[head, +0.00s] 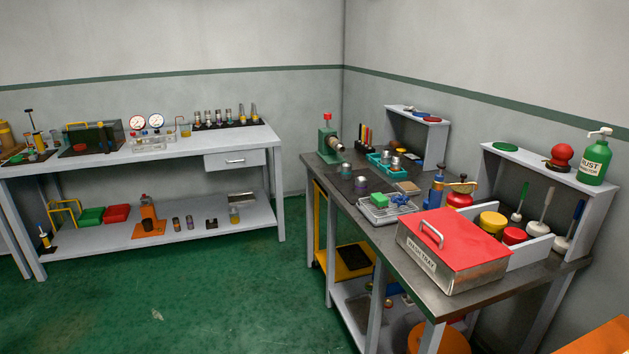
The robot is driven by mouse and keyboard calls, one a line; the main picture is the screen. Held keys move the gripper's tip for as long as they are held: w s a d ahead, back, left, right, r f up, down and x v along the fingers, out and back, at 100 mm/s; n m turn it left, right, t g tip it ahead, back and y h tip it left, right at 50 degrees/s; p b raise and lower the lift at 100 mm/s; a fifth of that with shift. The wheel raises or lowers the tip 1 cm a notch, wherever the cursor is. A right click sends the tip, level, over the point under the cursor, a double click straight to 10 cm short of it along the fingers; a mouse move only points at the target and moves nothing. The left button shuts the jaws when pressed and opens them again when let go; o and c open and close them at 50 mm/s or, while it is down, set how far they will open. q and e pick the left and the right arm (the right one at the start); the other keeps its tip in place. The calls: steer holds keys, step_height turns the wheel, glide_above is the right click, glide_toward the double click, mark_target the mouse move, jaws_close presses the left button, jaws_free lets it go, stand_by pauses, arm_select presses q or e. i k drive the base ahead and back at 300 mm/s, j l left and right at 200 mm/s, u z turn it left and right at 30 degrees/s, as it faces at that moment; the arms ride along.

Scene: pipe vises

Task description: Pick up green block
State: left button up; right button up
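A small green block (400,198) lies in a wire-like metal tray (378,216) on the right-hand workbench, right beside a small blue piece (379,201). It is too small to make out in detail. A larger green box (90,217) sits on the lower shelf of the left bench, next to a red box (116,213). Neither of my grippers shows in the head view.
A red-lidded wash tray (458,240) stands at the near end of the right workbench (470,295). A blue bottle-like tool (435,192) and a green vise (328,143) also stand on this bench. The green floor (200,310) is open between the benches.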

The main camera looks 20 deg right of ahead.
mark_target(379, 199)
steer(key=i, duration=1.55)
steer(key=i+z, duration=0.4)
steer(key=i+j+z, duration=0.1)
steer(key=i+z, duration=0.5)
steer(key=z, duration=0.3)
steer(key=i+l+z, duration=0.1)
steer(key=z, duration=0.35)
steer(key=i+j+z, duration=0.1)
steer(key=z, duration=0.35)
steer(key=i+j+z, duration=0.1)
steer(key=i+z, duration=0.15)
steer(key=z, duration=0.15)
steer(key=i+j+z, duration=0.1)
steer(key=z, duration=0.25)
steer(key=i, duration=0.1)
